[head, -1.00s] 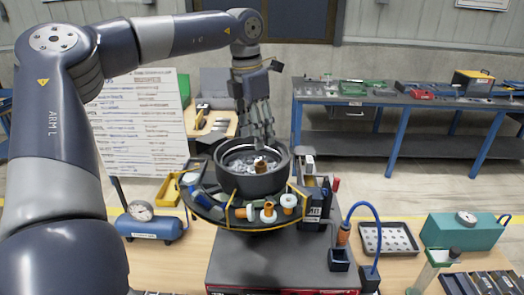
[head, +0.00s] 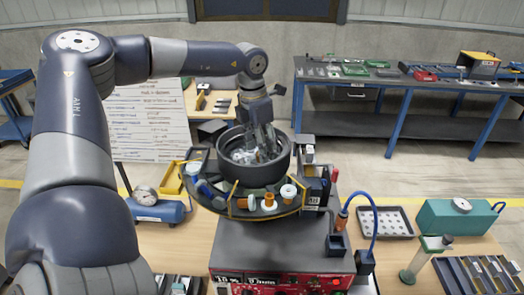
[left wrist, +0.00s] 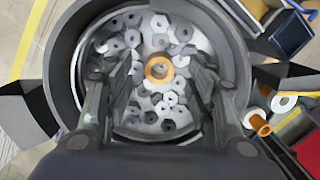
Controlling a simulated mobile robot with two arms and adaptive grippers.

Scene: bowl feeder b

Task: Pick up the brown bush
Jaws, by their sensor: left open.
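The brown bush (left wrist: 159,70) is an orange-brown ring with a hole, among grey nuts and washers on the floor of the dark round bowl (head: 254,174). In the left wrist view it lies between the two fingers of my left gripper (left wrist: 160,78), apart from both. In the head view my left gripper (head: 262,148) points down into the bowl, open and empty. The bush is hidden in the head view behind the bowl wall and fingers. My right gripper does not show.
A tray ring around the bowl holds white and orange flanged parts (head: 270,201). A blue hose (head: 373,222) arches at the right. A perforated tray (head: 384,222) and a teal case (head: 458,216) lie further right. A blue tank (head: 160,211) is left.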

